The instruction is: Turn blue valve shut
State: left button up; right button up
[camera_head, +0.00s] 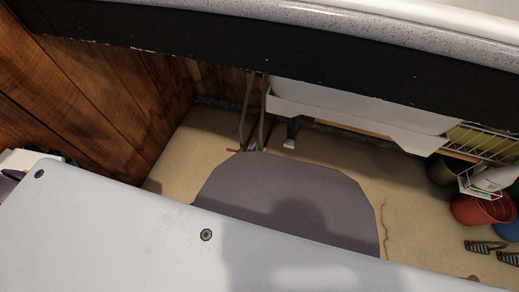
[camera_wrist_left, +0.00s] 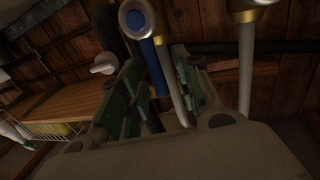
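The blue valve has a round metal body with a blue cap (camera_wrist_left: 136,20) and a long blue lever (camera_wrist_left: 156,68). In the left wrist view the lever points down from the body, between the fingers of my left gripper (camera_wrist_left: 158,78). The green-padded fingers stand apart on either side of the lever, and a light pipe also runs between them. I cannot tell whether either finger touches the lever. In the head view the blue valve cannot be made out, and my left gripper is not clear there.
A second pipe with a brass fitting (camera_wrist_left: 246,14) stands to the right. A small red part (camera_head: 232,150) shows by the pipes (camera_head: 246,110) below the counter (camera_head: 200,38). A wire rack (camera_head: 487,140) and a red bucket (camera_head: 480,208) are at the right.

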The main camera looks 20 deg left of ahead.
pick_arm(q)
jog(key=shift+w, duration=0.15)
grip_shut()
dwell(0.6)
